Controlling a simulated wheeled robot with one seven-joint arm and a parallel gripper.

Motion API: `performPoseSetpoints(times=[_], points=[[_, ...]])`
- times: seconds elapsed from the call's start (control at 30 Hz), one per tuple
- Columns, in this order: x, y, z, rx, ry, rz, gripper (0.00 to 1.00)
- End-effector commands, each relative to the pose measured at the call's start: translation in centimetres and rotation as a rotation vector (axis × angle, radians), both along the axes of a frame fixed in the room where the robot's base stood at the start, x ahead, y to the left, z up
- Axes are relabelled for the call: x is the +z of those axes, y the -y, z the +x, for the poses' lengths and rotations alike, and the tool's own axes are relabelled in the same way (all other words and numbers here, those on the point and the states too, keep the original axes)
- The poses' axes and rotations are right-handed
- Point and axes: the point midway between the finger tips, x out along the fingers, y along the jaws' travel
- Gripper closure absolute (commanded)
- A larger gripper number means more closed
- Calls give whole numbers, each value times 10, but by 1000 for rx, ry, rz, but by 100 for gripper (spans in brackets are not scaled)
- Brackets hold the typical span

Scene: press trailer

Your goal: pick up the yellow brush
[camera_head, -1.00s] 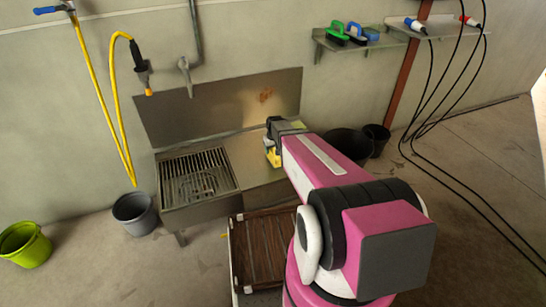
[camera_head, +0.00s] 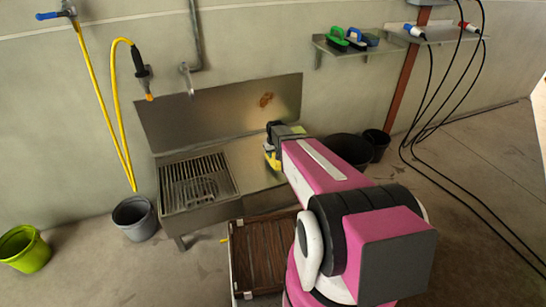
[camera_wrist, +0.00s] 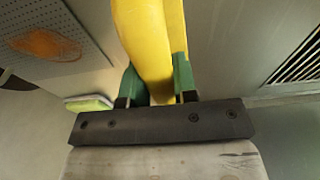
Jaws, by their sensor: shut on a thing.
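The yellow brush (camera_wrist: 150,40) shows large in the wrist view, between the two green fingers of my gripper (camera_wrist: 157,85). My gripper is shut on it. In the head view the yellow brush (camera_head: 272,160) is a small yellow patch below my dark gripper (camera_head: 271,144), over the right part of the steel sink bench (camera_head: 250,165). My arm hides part of that spot. I cannot tell whether the brush touches the bench top or is just above it.
A green and yellow sponge (camera_wrist: 90,103) lies beside my gripper. The sink's grate (camera_head: 198,180) is to the left. A brown slatted crate (camera_head: 262,252) stands in front. Dark buckets (camera_head: 376,143) are at right. A wall shelf (camera_head: 345,52) holds other brushes.

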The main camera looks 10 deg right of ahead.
Motion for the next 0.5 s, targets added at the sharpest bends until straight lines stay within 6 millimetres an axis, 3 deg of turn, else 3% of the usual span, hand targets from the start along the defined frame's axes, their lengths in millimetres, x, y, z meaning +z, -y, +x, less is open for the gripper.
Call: performPoseSetpoints(times=[0.2, 0.5], points=[[35, 0, -1, 0, 3, 0, 100], [74, -61, -39, 4, 1, 1, 100]])
